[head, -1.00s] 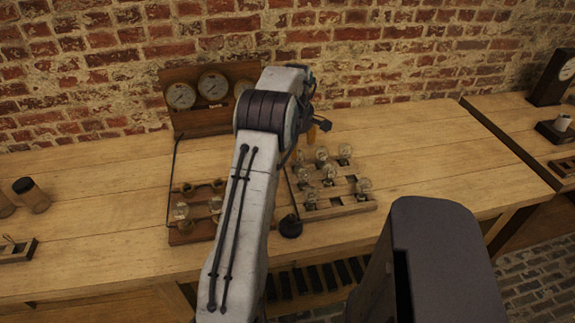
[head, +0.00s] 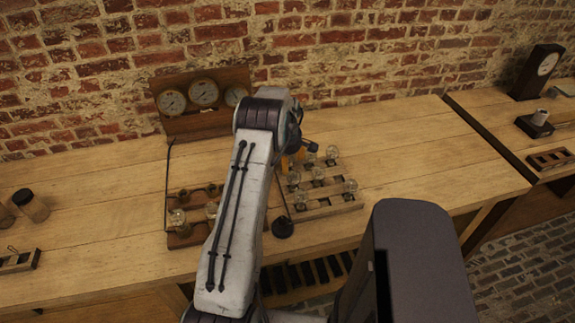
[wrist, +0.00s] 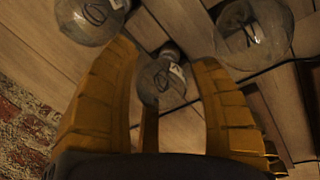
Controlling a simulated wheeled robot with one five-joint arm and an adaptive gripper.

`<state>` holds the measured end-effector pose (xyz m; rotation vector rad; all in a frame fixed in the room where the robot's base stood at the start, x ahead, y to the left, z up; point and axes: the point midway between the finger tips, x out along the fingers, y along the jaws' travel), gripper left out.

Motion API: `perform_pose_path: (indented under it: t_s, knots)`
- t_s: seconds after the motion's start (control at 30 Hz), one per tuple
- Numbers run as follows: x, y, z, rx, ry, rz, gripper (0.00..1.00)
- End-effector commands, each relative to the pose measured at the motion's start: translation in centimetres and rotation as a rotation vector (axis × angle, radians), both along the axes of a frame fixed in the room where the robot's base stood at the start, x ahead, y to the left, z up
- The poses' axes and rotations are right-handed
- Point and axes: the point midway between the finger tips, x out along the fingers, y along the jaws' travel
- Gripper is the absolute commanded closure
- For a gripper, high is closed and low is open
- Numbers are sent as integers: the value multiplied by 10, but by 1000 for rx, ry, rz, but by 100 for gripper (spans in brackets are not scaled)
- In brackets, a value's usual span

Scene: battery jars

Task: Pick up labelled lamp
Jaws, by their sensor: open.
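Several clear glass lamps stand in a slotted wooden rack (head: 325,209) on the bench. In the wrist view one lamp (wrist: 160,84) with a small pale label sits between the two yellow fingers of my gripper (wrist: 167,98). The fingers stand apart on either side of it, and I cannot tell whether either touches it. Two other lamps show farther out, one at upper left (wrist: 90,18) with a pale patch, one at upper right (wrist: 253,35). In the head view my gripper (head: 298,160) is low over the rack's left part, partly hidden by my arm.
A gauge board (head: 205,125) stands behind, against the brick wall. A wooden board (head: 181,240) with a lamp lies left of my arm. A round dark base (head: 283,229) stands at the rack's left. Bare bench (head: 410,140) lies right of the rack.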

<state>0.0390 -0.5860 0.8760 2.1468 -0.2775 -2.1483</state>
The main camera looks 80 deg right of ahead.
Motion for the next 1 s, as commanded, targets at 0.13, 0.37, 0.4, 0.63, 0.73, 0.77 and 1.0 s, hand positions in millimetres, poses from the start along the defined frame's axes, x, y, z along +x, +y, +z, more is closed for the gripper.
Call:
perform_pose_path:
  t_s: [0.13, 0.37, 0.4, 0.63, 0.73, 0.77, 1.0]
  knots:
    - [0, 0, -1, 0, 0, 0, 44]
    - [0, 0, -1, 0, 0, 0, 49]
    - [0, 0, -1, 0, 0, 0, 53]
    - [0, 0, -1, 0, 0, 0, 73]
    - [0, 0, -1, 0, 0, 0, 82]
    - [0, 0, -1, 0, 0, 0, 85]
    - [0, 0, 0, 0, 0, 0, 87]
